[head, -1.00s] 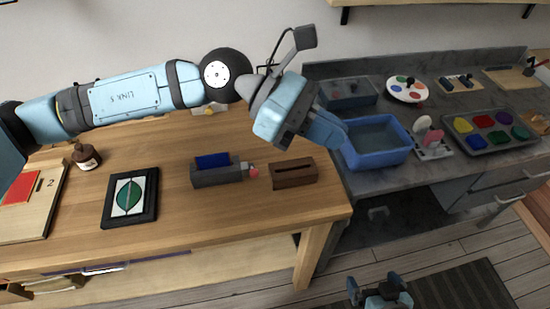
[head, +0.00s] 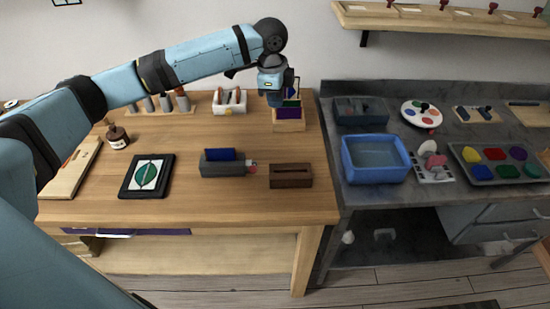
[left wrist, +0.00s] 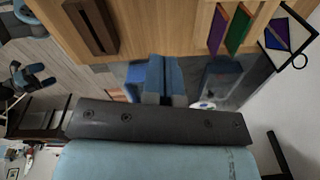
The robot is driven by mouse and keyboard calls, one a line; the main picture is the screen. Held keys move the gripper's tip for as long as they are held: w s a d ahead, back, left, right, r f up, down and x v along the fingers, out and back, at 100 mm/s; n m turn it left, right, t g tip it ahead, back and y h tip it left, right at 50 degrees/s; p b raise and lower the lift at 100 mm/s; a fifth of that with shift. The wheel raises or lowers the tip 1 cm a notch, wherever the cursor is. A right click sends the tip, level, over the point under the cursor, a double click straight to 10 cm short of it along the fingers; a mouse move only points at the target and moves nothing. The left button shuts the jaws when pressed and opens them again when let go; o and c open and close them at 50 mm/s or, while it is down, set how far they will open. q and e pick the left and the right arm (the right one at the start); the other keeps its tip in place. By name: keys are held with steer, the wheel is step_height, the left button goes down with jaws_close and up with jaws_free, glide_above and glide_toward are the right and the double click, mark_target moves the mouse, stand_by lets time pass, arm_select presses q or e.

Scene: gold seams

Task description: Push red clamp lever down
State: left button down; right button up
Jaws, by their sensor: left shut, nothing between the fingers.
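My left gripper (head: 273,97) is shut and empty, pointing down at the back right of the wooden table. It shows at the centre of the left wrist view (left wrist: 163,80). It is by a wooden rack with purple and green panels (head: 289,112); I cannot tell if they touch. A grey clamp-like block (head: 222,168) holds a blue piece, with a small red end (head: 252,166) at its right. I cannot tell whether this red end is the clamp lever. My right gripper (left wrist: 38,76) shows small at the left of the left wrist view, fingers apart.
A brown slotted block (head: 290,176) and a black-framed green leaf picture (head: 147,176) lie on the wooden table (head: 200,204). A blue basin (head: 376,183) sits on the grey counter. The table's front middle is clear.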

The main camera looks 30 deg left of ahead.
mark_target(254, 167)
arm_select(q)
steer(key=s+g, duration=0.5)
steer(key=x, duration=0.9)
steer(key=shift+a+b, duration=0.15)
steer(key=shift+b, duration=0.2)
steer(key=s, duration=0.3)
steer(key=shift+d+f, duration=0.1)
steer(key=shift+d, duration=0.3)
steer(key=shift+s+d, duration=0.1)
steer(key=shift+s, duration=0.35)
arm_select(e)
steer(key=shift+s+d, duration=0.25)
steer(key=shift+d, duration=0.5)
steer(key=shift+s+f, duration=0.1)
steer(key=shift+f, duration=0.05)
